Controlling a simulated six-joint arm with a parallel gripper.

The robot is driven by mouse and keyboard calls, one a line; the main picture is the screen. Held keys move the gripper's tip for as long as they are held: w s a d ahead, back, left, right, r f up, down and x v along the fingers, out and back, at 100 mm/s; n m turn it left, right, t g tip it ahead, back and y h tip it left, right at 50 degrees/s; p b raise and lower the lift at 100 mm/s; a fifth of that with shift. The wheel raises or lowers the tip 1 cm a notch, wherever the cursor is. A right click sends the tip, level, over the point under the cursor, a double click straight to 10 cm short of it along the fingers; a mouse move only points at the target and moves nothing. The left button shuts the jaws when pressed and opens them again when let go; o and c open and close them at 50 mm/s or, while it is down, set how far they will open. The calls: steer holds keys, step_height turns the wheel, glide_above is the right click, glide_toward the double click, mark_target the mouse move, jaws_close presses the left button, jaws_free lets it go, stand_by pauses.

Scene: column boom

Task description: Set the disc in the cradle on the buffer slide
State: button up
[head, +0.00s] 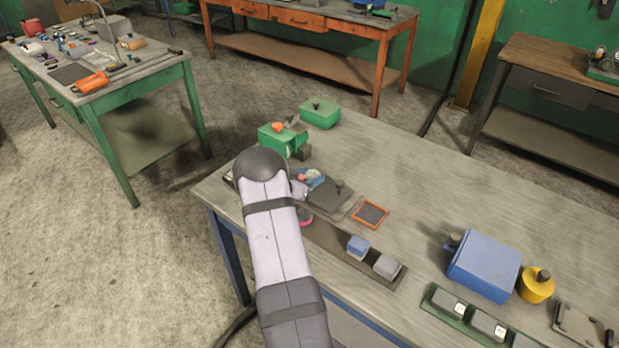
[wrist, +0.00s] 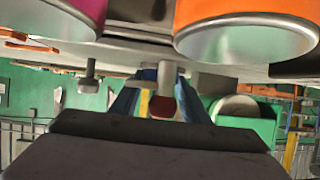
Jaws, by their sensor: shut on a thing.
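In the wrist view my gripper (wrist: 162,72) shows two blue fingers, shut on a small grey and dark red piece (wrist: 162,104). I take it for the disc, seen edge-on; its full shape is hidden. In the head view my arm covers most of the gripper above the bench's left part. A long dark strip (head: 335,244), which looks like the buffer slide, lies along the bench's front edge. It carries a blue block (head: 358,247) and a grey block (head: 387,266). A magenta round piece (head: 306,221) is at its left end, partly behind my arm. I cannot make out the cradle clearly.
A green box (head: 320,114) and a green machine (head: 277,137) stand at the back left. An orange-rimmed tray (head: 370,214) lies beside a dark plate (head: 329,192). A blue box (head: 484,266) and a yellow pot (head: 536,285) stand right. An orange cylinder (wrist: 245,38) looms close in the wrist view.

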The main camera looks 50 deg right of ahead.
steer(key=shift+s+a+f, duration=0.2)
steer(key=shift+f, duration=0.4)
steer(key=o, duration=1.4)
steer(key=shift+f, duration=0.2)
steer(key=shift+c, duration=0.2)
steer(key=shift+s, duration=0.1)
steer(key=shift+d+r+p, duration=0.1)
steer(key=shift+r+p, duration=0.4)
steer(key=shift+r, duration=0.15)
steer(key=v, duration=0.4)
steer(key=b+v, duration=0.1)
steer(key=v, duration=0.3)
steer(key=b+v, duration=0.1)
steer(key=v, duration=0.3)
steer(key=shift+w+d+r, duration=0.1)
steer(key=shift+w+r, duration=0.1)
steer(key=shift+r, duration=0.1)
